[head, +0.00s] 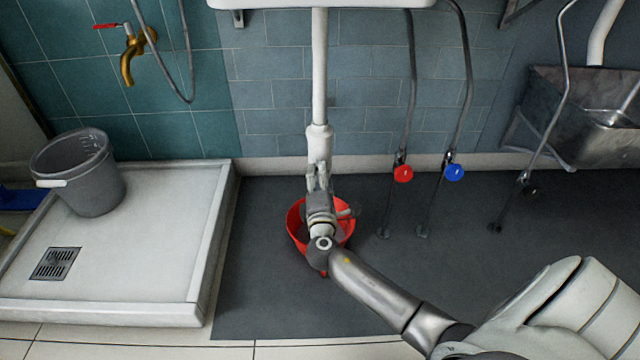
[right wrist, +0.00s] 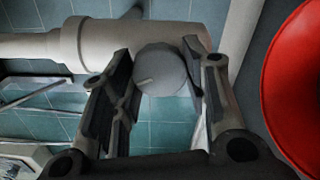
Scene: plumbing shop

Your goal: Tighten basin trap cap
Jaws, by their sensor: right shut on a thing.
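The white basin trap (head: 319,140) hangs at the lower end of a white pipe (head: 320,65) under the basin (head: 320,3). In the right wrist view the pale trap body (right wrist: 85,45) runs across the top. Its round grey cap (right wrist: 160,72) sits between the two dark fingers of my right gripper (right wrist: 158,90), which is shut on it. In the head view my right gripper (head: 319,180) reaches up to the trap from below, and it hides the cap. My left gripper is not in view.
A red bucket (head: 296,222) stands on the dark mat beneath my right gripper; it also shows in the right wrist view (right wrist: 295,85). Hoses with red (head: 403,174) and blue (head: 454,173) valve knobs hang to the right. A shower tray (head: 130,270) with a grey bucket (head: 85,180) is left.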

